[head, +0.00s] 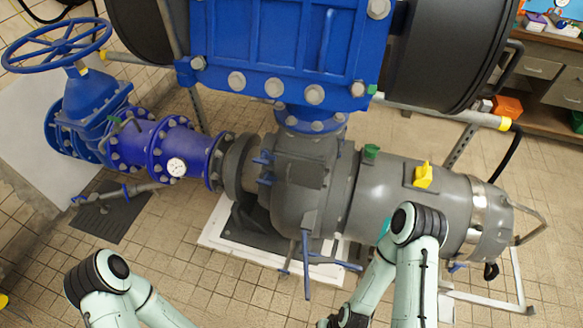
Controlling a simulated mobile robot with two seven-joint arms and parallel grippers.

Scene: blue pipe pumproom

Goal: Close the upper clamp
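A grey pump body (300,190) stands in the middle of the head view, under a large blue housing. Two small blue fittings sit on its left side, an upper one (263,158) and a lower one (265,180). A long blue lever (306,265) hangs at the front of the pump, and another blue lever (337,263) points right. I cannot tell for sure which of these is the upper clamp, or whether it is open. Both my arms show at the bottom, apart from the blue fittings. Both grippers are out of view.
A blue valve with a handwheel (57,45) and a blue pipe with a gauge (177,167) stand at left. A grey cylinder (400,195) with a yellow fitting (424,175) extends right, behind my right arm. Tiled floor (215,285) is clear between my arms.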

